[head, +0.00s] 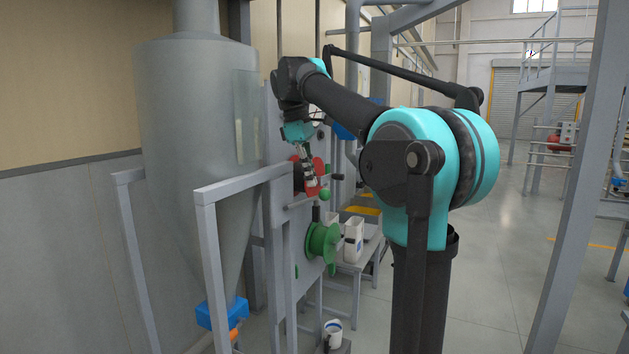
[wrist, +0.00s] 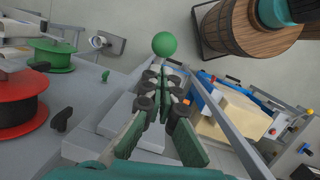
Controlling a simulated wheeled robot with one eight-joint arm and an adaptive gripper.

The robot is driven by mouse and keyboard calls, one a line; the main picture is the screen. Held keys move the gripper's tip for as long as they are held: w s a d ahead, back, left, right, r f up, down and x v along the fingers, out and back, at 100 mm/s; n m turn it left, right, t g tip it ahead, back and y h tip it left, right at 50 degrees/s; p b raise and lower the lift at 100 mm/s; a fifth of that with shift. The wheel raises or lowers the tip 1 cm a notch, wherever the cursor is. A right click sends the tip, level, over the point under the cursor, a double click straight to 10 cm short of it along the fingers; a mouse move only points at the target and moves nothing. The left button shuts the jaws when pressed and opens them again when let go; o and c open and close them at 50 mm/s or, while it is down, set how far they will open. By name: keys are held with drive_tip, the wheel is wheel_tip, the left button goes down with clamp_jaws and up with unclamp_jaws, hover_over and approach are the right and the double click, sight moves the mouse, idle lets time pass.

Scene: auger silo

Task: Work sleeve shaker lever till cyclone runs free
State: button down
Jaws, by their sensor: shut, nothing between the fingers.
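The cyclone (head: 197,130) is a large grey vessel narrowing to a cone, at the left of the head view. A round green knob (head: 325,195) shows just below my gripper (head: 311,186); it looks like the lever's end, but I cannot tell for sure. In the wrist view the green knob (wrist: 164,44) lies just beyond the tips of my gripper (wrist: 164,78). The fingers are together and empty. I cannot tell whether they touch the knob. The lever's shaft is mostly hidden behind the fingers.
A grey panel carries a red wheel (wrist: 18,105) and a green wheel (head: 321,243). Grey frame rails (head: 240,184) stand in front of the cyclone. A white container (head: 353,238) stands on a bench. A wooden barrel (wrist: 237,30) shows at the upper right. Open floor lies right.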

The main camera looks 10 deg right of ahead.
sight(325, 191)
drive_tip(key=shift+s+d+f, duration=0.25)
drive_tip(key=shift+d+f, duration=0.15)
drive_tip(key=shift+d, duration=0.1)
drive_tip(key=shift+s+d+f+y, duration=0.15)
drive_tip(key=shift+d+f+y, duration=0.1)
drive_tip(key=shift+y, duration=0.05)
drive_tip(key=shift+t, duration=0.3)
drive_tip(key=shift+s+d+f+t+y, duration=0.35)
drive_tip(key=shift+d+f+t+y, duration=0.15)
drive_tip(key=shift+f+y, duration=0.25)
drive_tip(key=shift+s+d+f+t+y, duration=0.4)
drive_tip(key=shift+d+f+y, duration=0.15)
drive_tip(key=shift+f, duration=0.25)
drive_tip(key=shift+s+d+f+t+y, duration=0.1)
drive_tip(key=shift+f+t+y, duration=0.2)
drive_tip(key=shift+f, duration=0.2)
drive_tip(key=shift+s+d+f+t+y, duration=0.1)
drive_tip(key=shift+f+t+y, duration=0.1)
drive_tip(key=shift+f+y, duration=0.25)
drive_tip(key=shift+d+f, duration=0.1)
drive_tip(key=shift+f, duration=0.55)
drive_tip(key=shift+s, duration=0.1)
